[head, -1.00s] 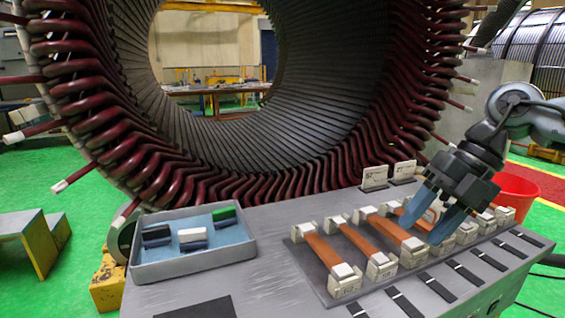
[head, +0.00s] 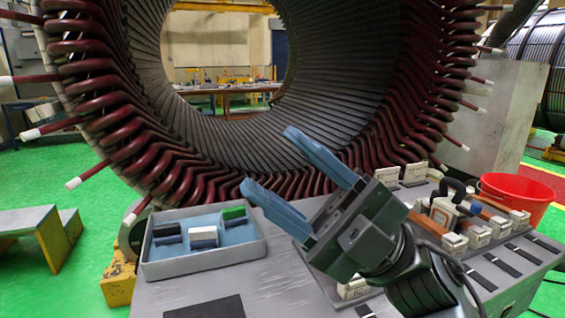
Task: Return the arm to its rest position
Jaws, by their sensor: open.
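My gripper (head: 285,164) is raised above the grey bench (head: 225,285), its two blue fingers spread wide and empty. They point up and left, in front of the lower part of the stator (head: 130,160). My wrist and arm come in from the bottom right and hide part of the row of copper bars with white end blocks (head: 480,236). A dark U-shaped handled piece with a pale block (head: 447,207) stands among the bars, right of my gripper.
A grey tray (head: 205,262) holding green, white and dark blocks stands left of my gripper. White label cards (head: 414,172) stand behind the bars. A red bucket (head: 520,195) is at the right. A yellow-sided step (head: 50,245) stands on the green floor at left.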

